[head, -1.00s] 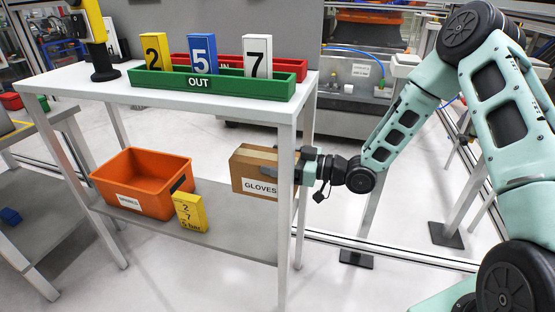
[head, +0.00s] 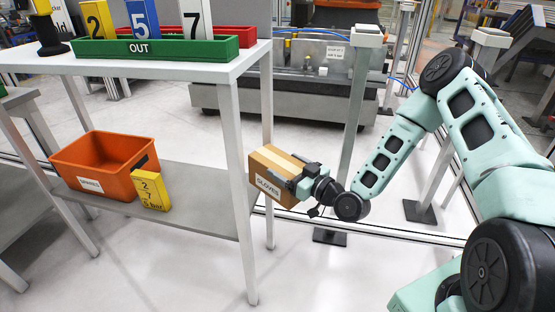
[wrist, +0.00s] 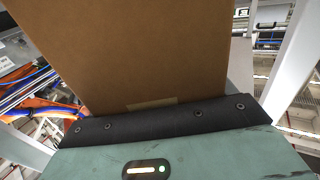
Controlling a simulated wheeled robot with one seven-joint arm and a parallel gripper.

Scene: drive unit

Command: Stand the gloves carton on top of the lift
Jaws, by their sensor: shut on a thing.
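The brown gloves carton (head: 270,178), labelled GLOVES with a tan tape strip on top, is tilted in my gripper (head: 303,180). My gripper is shut on its right end and holds it in the air, beside the right edge of the table's lower shelf. In the wrist view the carton (wrist: 150,50) fills the upper middle, right above the dark edge of the gripper. I cannot tell which thing in view is the lift.
The table (head: 215,68) bears a green OUT tray (head: 155,48) with numbered blocks and a red tray behind. On its lower shelf (head: 205,205) stand an orange bin (head: 95,160) and a yellow block (head: 150,188). A table leg (head: 240,200) is close left of the carton. Posts stand behind.

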